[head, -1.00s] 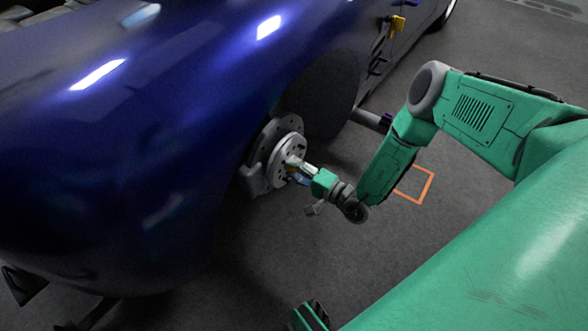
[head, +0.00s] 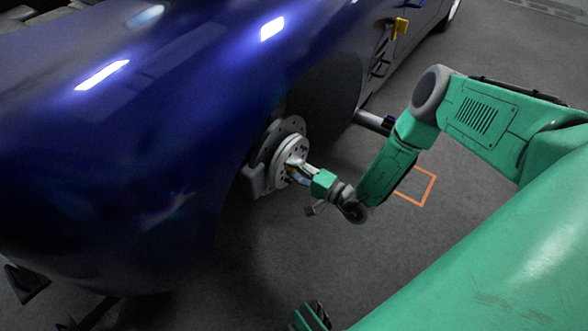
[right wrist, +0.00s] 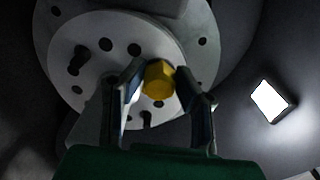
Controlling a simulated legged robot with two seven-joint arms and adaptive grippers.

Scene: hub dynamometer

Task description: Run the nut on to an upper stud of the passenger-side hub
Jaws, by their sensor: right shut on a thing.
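The passenger-side hub (head: 283,152) is a pale round face in front of a brake disc, in the blue car's open wheel arch. Its face (right wrist: 84,38) fills the upper left of the right wrist view, with several dark holes and a dark stud (right wrist: 77,60) at the left. My right gripper (head: 295,170) is at the hub face. In the right wrist view its fingers (right wrist: 158,84) are shut on a yellow hex nut (right wrist: 159,78), in front of the hub. The nut hides what is behind it, so I cannot tell whether it is on a stud.
The blue car body (head: 150,150) overhangs the hub at the left and above. An orange outlined square (head: 427,188) marks the grey floor right of my right forearm. A bright lamp panel (right wrist: 272,101) shows at the right of the wrist view.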

